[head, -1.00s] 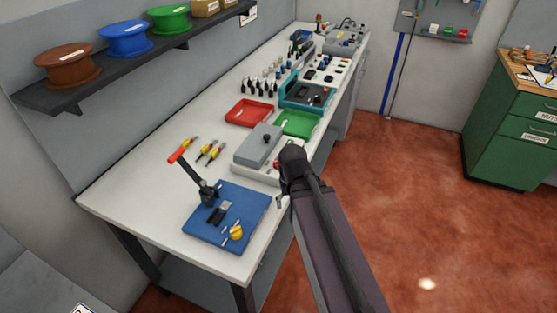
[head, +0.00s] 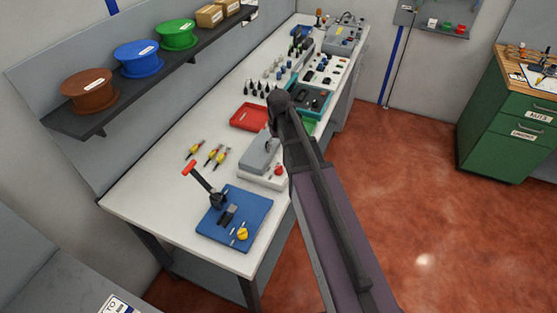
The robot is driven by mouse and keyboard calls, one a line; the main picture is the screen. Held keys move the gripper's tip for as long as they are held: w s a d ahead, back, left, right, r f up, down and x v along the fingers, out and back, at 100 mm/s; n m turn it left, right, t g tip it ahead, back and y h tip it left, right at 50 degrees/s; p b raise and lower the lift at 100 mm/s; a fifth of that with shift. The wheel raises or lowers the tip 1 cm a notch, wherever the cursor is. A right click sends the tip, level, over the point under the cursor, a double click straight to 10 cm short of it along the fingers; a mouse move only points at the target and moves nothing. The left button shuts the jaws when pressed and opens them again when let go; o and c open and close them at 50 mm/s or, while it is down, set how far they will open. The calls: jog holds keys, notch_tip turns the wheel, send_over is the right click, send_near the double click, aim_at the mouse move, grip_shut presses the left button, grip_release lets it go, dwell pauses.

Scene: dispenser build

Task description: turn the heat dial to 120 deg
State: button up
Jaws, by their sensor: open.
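A low device with a grey lid (head: 258,152) on a white base (head: 262,178) stands near the bench's right edge, with a red knob or button (head: 279,171) at its front right. I cannot make out which part is the heat dial; no scale is readable. My arm reaches in from the lower right, and its dark wrist hangs over the back right of this device. Only a small part of my gripper (head: 271,135) shows below the wrist, near the lid's back end. Its fingers are small and partly hidden, and nothing shows held in it. I cannot tell whether it touches the device.
A blue plate (head: 260,212) with a red-handled lever press stands in front. Yellow-and-red tools (head: 214,155) lie to the left. A red tray (head: 246,117), a green tray (head: 308,126) and a teal tray (head: 321,101) lie behind. Spools sit on the shelf (head: 150,80).

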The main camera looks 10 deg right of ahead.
aim_at(278, 167)
jog(key=shift+w+r, duration=0.5)
jog(key=shift+r, duration=0.05)
jog(key=shift+f, duration=0.2)
notch_tip(278, 167, down, 13)
jog(key=b, duration=1.3)
jog(key=shift+f, duration=0.2)
jog(key=c, duration=1.1)
jog(key=shift+a, duration=0.15)
jog(key=shift+c, duration=0.2)
